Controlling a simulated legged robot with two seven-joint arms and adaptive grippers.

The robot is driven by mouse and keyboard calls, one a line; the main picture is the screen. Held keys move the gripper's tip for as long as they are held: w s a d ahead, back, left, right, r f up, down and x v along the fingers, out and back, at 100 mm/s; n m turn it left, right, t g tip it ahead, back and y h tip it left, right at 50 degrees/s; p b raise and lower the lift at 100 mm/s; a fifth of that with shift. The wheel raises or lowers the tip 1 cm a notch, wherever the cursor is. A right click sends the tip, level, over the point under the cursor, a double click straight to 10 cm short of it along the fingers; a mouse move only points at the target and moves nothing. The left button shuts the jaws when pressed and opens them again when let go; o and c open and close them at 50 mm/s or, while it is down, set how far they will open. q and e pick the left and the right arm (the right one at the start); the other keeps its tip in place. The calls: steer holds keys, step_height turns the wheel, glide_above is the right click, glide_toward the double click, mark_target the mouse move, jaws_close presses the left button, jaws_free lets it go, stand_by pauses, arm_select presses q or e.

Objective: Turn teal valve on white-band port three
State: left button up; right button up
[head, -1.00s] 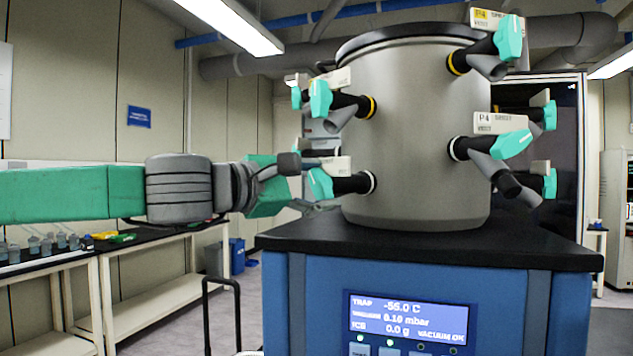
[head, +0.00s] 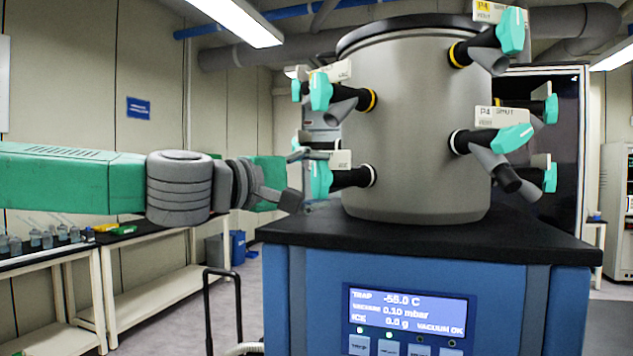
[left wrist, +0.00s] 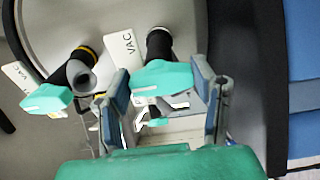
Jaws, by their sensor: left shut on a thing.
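The white-band port on the lower left of the grey drum carries a teal valve (head: 321,180) on a black stem, with a white band (head: 372,176) at the drum wall. My left gripper (head: 296,178) reaches it from the left. In the left wrist view the teal valve (left wrist: 163,78) lies between the two blue-padded fingers of my left gripper (left wrist: 160,73), which is shut on it. A white VAC tag (left wrist: 124,55) stands beside this valve. Part of the handle is hidden by the fingers in the head view. My right gripper is not in view.
A yellow-band port with a teal valve (head: 320,91) sits just above. More valves are on the drum's right side, including another white-band one (head: 512,138). The drum (head: 415,130) stands on a blue cabinet with a black top (head: 430,240). A bench (head: 160,250) is at left.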

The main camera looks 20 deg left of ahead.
arm_select(q)
steer(key=shift+d+f, duration=0.1)
steer(key=shift+f, duration=0.15)
steer(key=o, duration=1.2)
steer(key=shift+c, duration=0.2)
steer(key=shift+r, duration=0.1)
steer(key=shift+s+a+r, duration=0.1)
steer(key=shift+s+a, duration=0.15)
steer(key=shift+s, duration=0.05)
steer(key=v, duration=1.1)
steer(key=shift+f, duration=0.2)
steer(key=shift+a, duration=0.1)
